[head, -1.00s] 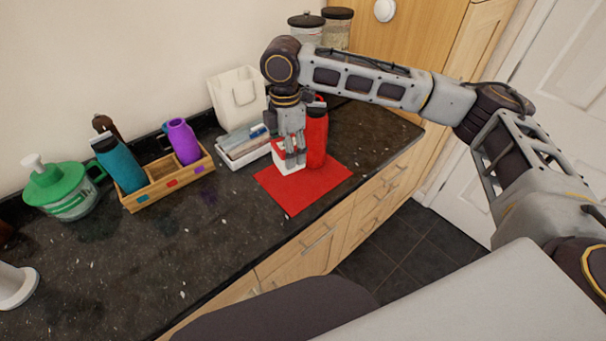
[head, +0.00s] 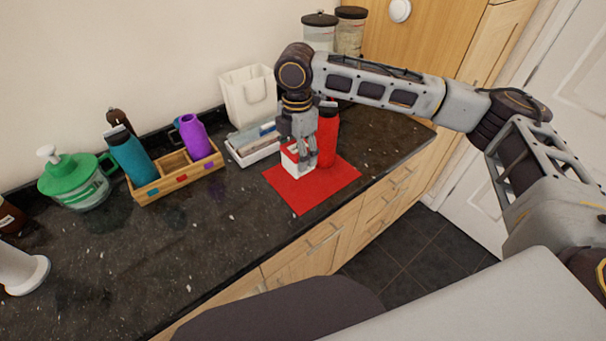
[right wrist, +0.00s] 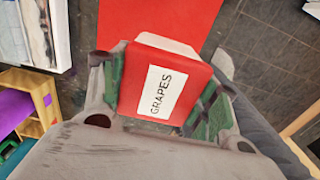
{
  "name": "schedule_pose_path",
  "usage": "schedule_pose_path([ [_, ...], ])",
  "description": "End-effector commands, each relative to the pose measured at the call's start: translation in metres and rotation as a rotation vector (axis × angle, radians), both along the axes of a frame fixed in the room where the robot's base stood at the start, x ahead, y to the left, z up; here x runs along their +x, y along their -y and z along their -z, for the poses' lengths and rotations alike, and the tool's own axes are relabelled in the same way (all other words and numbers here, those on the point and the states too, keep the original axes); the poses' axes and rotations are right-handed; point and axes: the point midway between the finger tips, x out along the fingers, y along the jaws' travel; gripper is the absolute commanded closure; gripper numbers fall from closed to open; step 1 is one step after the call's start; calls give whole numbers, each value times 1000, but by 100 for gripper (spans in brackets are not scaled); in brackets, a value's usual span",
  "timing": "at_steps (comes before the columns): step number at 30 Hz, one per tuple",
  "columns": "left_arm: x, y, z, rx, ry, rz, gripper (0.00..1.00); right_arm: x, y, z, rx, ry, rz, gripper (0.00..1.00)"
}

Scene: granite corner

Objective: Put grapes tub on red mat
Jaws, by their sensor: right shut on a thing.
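The grapes tub (head: 289,160) is a small white tub with a red lid. In the right wrist view the red lid of the tub (right wrist: 133,88) carries a white label reading GRAPES. My right gripper (head: 307,164) points down and is shut on the tub, with its green-padded fingers on either side of it in the wrist view. The red mat (head: 305,195) lies flat on the dark counter. The tub is over the mat's back left part; whether its base touches the mat I cannot tell. My left gripper is not in view.
A red bottle (head: 328,135) stands close to the gripper at the mat's back edge. A white tray (head: 253,152) and a cream holder (head: 248,97) are left of it. A wooden caddy (head: 180,178) holds bottles. The mat's front is bare.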

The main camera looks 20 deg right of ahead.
Motion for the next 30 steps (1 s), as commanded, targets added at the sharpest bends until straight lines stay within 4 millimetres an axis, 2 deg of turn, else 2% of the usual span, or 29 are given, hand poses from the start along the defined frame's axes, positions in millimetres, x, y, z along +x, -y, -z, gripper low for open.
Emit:
schedule_pose_path([
  [9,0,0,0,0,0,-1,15,0,0,41,0,-1,0,66],
  [23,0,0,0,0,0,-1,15,0,0,48,-1,0,0,66],
  [30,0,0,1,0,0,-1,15,0,0,68,-1,-1,0,66],
])
